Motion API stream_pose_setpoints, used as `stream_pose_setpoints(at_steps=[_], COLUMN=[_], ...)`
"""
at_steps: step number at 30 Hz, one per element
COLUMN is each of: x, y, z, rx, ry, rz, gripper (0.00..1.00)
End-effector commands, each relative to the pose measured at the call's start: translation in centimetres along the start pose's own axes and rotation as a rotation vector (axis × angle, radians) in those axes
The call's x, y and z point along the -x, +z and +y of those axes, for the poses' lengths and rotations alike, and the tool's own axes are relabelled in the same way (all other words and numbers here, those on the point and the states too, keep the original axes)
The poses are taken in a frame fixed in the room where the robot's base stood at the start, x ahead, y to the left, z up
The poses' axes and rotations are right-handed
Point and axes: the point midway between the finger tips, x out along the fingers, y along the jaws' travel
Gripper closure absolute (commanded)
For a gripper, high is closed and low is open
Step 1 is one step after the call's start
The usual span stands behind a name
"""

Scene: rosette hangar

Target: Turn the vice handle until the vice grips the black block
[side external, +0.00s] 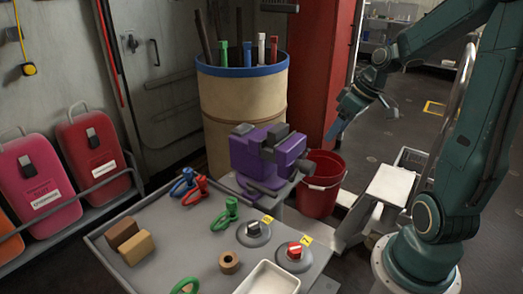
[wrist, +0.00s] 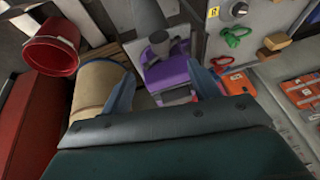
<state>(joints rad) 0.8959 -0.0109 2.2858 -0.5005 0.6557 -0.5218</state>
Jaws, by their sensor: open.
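The purple vice (side external: 256,160) stands at the back edge of the grey bench, and it also shows in the wrist view (wrist: 168,74). Dark grey pieces (side external: 278,132) show at its top. I cannot tell which is the black block or whether the jaws touch it. The vice handle is not clear; a grey rounded part (wrist: 160,40) shows at one end of the vice in the wrist view. My gripper (side external: 363,124) is open and empty, apart from the vice, to its right and higher. In the wrist view its fingers (wrist: 160,72) appear on either side of the vice.
The bench (side external: 185,235) holds red, blue and green clamps, tan and brown blocks (side external: 138,248), two round knobs and a white tray (side external: 268,279). A tan barrel (side external: 240,110) with tools stands behind the vice. A red bucket (side external: 322,185) stands right of it.

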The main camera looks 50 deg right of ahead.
Motion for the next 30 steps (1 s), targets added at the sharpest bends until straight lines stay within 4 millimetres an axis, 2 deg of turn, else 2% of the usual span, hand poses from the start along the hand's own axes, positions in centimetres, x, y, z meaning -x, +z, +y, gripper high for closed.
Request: stream_pose_setpoints(at_steps=[7,17,23,30], x=[-0.1,-0.3,-1.4,-3.8], y=[-0.3,-0.3,-0.3,-0.3], z=[-1.2,-1.3,-1.2,-1.1], rx=[0.034,0.036,0.036,0.037], ry=[0.07,0.085,0.083,0.082], rz=[0.0,0.001,-0.001,-0.003], gripper=[0.39,0.39,0.39,0.39])
